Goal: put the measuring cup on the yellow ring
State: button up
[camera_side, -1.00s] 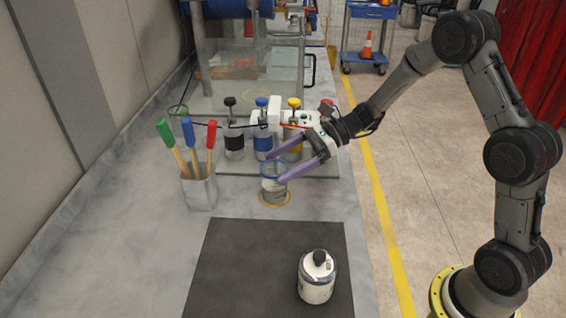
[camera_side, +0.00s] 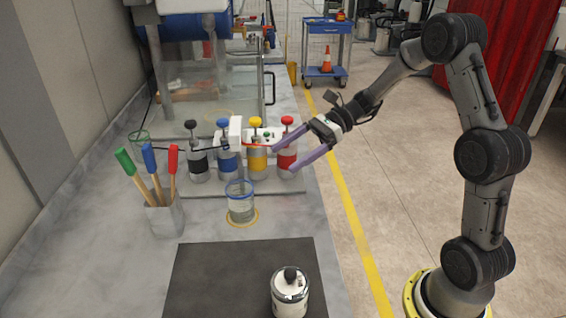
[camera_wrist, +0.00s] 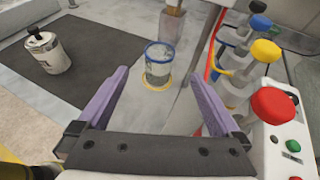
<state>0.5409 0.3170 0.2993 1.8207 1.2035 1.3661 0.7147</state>
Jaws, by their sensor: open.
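The measuring cup (camera_side: 240,201) is clear with a blue rim and stands upright on the bench. It stands on the yellow ring (camera_side: 241,222), whose edge shows around its base. In the wrist view the cup (camera_wrist: 159,63) stands at the ring's far part, with the ring (camera_wrist: 157,82) showing more on the near side. My gripper (camera_side: 283,160) is open and empty, to the right of the cup and above it, apart from it. In the wrist view its purple fingers (camera_wrist: 158,86) are spread wide, with the cup beyond them.
Several bottles with coloured knobs, including a red one (camera_side: 287,145), stand behind the cup near my fingers. A holder (camera_side: 165,216) with coloured-handled tools is at left. A dark mat (camera_side: 230,275) carries a white bottle (camera_side: 289,294) in front.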

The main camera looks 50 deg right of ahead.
jog(key=shift+s+d+r, duration=0.1)
jog(key=s+a+r+n+g+h, duration=0.2)
jog(key=s+a+n, duration=0.1)
jog(key=s+n, duration=0.25)
jog(key=s+a+r+n+g+h, duration=0.1)
jog(key=s+a+n+g+h, duration=0.2)
jog(key=s, duration=0.4)
jog(key=s+d+n+t+h, duration=0.2)
jog(key=s+n+h, duration=0.1)
jog(key=s+n, duration=0.3)
jog(key=s+d+r+n+t+h, duration=0.1)
jog(key=s+d+n+t+h, duration=0.1)
jog(key=s+n, duration=0.4)
jog(key=shift+s+r+n+t+h, duration=0.35)
jog(key=shift+n+t+h, duration=0.35)
jog(key=shift+n+h, duration=0.45)
